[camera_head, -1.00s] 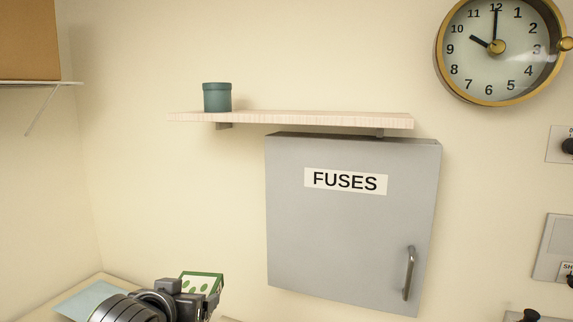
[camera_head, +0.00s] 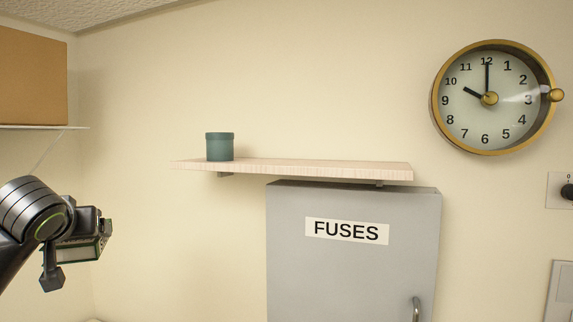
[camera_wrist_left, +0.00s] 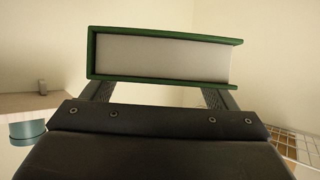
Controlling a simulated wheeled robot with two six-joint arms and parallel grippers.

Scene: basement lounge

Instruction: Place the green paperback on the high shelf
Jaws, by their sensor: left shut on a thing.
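The green paperback (camera_wrist_left: 165,57) has green covers and a pale page block, and the left wrist view shows it between the two fingers of my left gripper (camera_wrist_left: 160,95). In the head view my left gripper (camera_head: 88,225) is raised at the left, with the book (camera_head: 88,248) partly hidden by it. The high shelf (camera_head: 300,168) is a pale wooden board on the wall, to the right of the gripper and higher. My right gripper is not in view.
A teal canister (camera_head: 220,147) stands near the shelf's left end; the board to its right is bare. A grey fuse cabinet (camera_head: 350,260) hangs just below the shelf. A cardboard box (camera_head: 32,78) sits on another shelf (camera_head: 40,127) at the left. A clock (camera_head: 490,98) is upper right.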

